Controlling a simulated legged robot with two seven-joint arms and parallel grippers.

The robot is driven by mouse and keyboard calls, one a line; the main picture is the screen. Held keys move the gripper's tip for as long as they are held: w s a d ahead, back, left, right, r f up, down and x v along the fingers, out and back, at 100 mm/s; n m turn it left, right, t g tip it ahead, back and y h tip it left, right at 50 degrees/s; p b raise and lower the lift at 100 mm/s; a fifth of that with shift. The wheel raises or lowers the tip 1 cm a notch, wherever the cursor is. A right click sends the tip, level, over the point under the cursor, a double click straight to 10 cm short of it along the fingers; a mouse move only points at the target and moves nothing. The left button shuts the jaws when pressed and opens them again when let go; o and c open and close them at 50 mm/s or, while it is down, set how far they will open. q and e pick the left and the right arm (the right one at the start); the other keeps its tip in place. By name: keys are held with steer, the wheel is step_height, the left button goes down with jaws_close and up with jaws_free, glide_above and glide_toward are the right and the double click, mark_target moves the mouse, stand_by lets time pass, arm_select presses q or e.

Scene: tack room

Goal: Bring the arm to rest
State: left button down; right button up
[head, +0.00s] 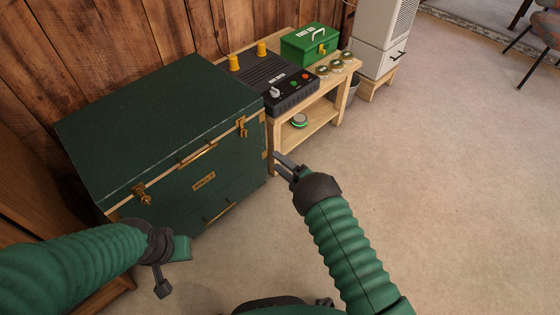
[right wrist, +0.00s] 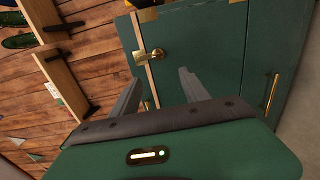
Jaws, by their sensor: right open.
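My right gripper (head: 279,164) is in front of the right front corner of a dark green trunk (head: 160,115), above the carpet. Its two grey fingers are apart with nothing between them. The right wrist view also shows the open fingers (right wrist: 159,76), with the trunk front and a brass latch (right wrist: 151,55) beyond them. My left gripper (head: 171,265) is low at the left, in front of the trunk. Its fingers are seen at a poor angle, so I cannot tell whether they are open or shut.
The trunk lid is closed. A wooden bench (head: 341,98) beside it bears a black control box (head: 272,80), a green first-aid-style box (head: 310,45) and several round tins (head: 336,65). A white cabinet (head: 386,35) stands behind. The carpet (head: 450,180) at right is clear.

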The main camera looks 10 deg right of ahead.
stand_by(0.3)
steer(key=w+d+r+m+g+h, duration=0.1)
steer(key=d+r+m+h, duration=0.5)
steer(key=d+m+h, duration=0.45)
steer(key=s+r+m+g+p, duration=0.1)
steer(key=s+r+m+g, duration=0.2)
steer(key=s+m+g, duration=0.85)
steer(key=s+r+m+t+p, duration=0.15)
steer(key=s+m, duration=0.25)
steer(key=s, duration=1.6)
step_height(320, 180, up, 36)
steer(key=g+p, duration=0.1)
steer(key=p, duration=3.4)
steer(key=shift+a+r+n, duration=0.2)
steer(key=shift+n, duration=0.1)
